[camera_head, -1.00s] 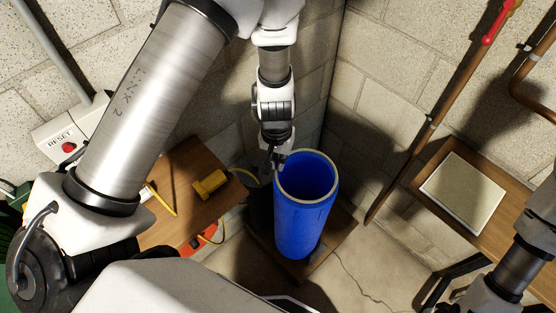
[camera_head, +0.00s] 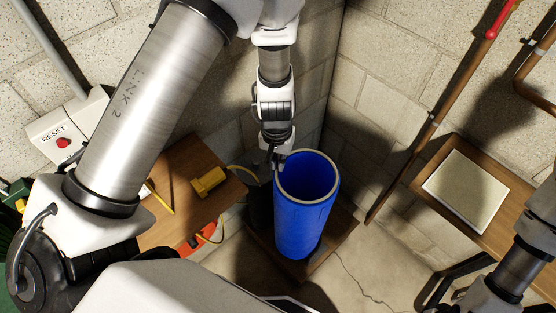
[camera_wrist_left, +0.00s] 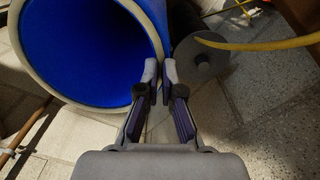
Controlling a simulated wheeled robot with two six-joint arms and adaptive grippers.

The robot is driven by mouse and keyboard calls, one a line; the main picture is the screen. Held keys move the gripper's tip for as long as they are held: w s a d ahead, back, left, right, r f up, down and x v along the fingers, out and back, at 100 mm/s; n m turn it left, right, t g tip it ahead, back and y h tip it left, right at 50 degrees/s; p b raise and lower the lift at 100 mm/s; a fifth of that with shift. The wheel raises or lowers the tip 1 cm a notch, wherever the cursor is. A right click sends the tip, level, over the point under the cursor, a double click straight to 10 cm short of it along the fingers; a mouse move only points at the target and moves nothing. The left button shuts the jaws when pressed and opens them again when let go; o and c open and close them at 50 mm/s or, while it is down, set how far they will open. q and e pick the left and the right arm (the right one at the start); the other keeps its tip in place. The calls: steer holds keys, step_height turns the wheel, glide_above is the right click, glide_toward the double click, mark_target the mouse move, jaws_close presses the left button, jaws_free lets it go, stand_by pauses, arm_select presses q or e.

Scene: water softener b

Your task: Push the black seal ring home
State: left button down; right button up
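No black seal ring can be made out in either view. The blue tank (camera_head: 305,215), an open-topped cylinder with a pale rim, stands upright in the corner. My left gripper (camera_head: 277,164) points down at the tank's rear left rim. In the left wrist view its fingertips (camera_wrist_left: 160,72) are nearly together, with a narrow gap and nothing visible held. They overlap the edge of the tank's rim (camera_wrist_left: 158,30) in that view; contact cannot be told. A dark grey cylinder (camera_wrist_left: 201,62) with a small hole in its top stands beside the tank. My right gripper is out of view.
A wooden bench (camera_head: 185,165) with a yellow block (camera_head: 208,182) is left of the tank. A yellow hose (camera_wrist_left: 250,45) reaches over the dark cylinder. A wooden table with a pale panel (camera_head: 465,190) stands at right. Copper pipes run along the right wall.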

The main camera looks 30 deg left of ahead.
arm_select(q)
steer(key=shift+f, duration=0.2)
steer(key=c, duration=1.2)
jaws_free()
steer(key=shift+c, duration=0.2)
step_height(320, 180, up, 12)
steer(key=shift+a, duration=0.15)
